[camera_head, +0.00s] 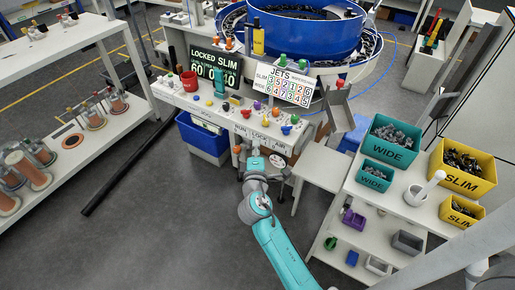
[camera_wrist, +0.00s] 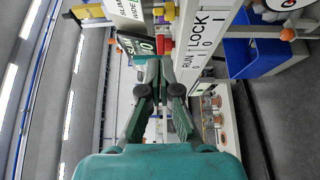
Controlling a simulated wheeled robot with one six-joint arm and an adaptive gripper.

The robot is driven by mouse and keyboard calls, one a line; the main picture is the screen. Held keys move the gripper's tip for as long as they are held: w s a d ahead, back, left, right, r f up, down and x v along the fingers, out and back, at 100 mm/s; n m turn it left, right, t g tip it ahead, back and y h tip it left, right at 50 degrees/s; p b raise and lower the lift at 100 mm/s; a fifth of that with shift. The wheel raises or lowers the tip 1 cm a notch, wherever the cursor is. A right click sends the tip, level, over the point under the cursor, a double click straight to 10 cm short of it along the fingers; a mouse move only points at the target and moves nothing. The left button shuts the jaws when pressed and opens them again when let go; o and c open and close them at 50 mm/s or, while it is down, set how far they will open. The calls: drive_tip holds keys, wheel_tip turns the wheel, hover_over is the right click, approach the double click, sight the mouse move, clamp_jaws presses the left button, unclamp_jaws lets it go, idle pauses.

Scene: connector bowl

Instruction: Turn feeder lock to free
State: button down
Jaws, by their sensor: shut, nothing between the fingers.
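The feeder's front panel carries RUN and LOCK labels (camera_head: 258,137), which also show sideways in the wrist view (camera_wrist: 203,30). An orange knob (camera_head: 238,149) is on the front face beneath the labels, and an orange knob shows at the right of the wrist view (camera_wrist: 287,34). I cannot tell which knob is the feeder lock or how it is turned. A black display (camera_head: 215,68) reads LOCKED SLIM with numbers. My gripper (camera_head: 255,151) is shut and empty in front of the panel, apart from the knobs as far as I see. Its fingers show in the wrist view (camera_wrist: 156,72).
A white JETS board (camera_head: 284,84) stands on the console among coloured buttons. A blue bin (camera_head: 203,139) is below left. A small white table (camera_head: 322,168) is to the right, then a shelf with teal WIDE (camera_head: 391,141) and yellow SLIM bins (camera_head: 463,168).

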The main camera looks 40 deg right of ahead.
sight(275, 130)
drive_tip(key=x, duration=0.6)
drive_tip(key=shift+d, duration=0.3)
drive_tip(key=shift+w+d, duration=0.1)
drive_tip(key=shift+d, duration=1.45)
drive_tip(key=shift+d+r, duration=0.1)
drive_tip(key=shift+r, duration=0.15)
drive_tip(key=shift+d, duration=0.15)
drive_tip(key=shift+s+d+f, duration=0.1)
drive_tip(key=shift+s+d, duration=0.15)
drive_tip(key=shift+d, duration=0.25)
drive_tip(key=shift+s+d+f, duration=0.1)
drive_tip(key=shift+s+d, duration=0.15)
drive_tip(key=shift+d, duration=1.2)
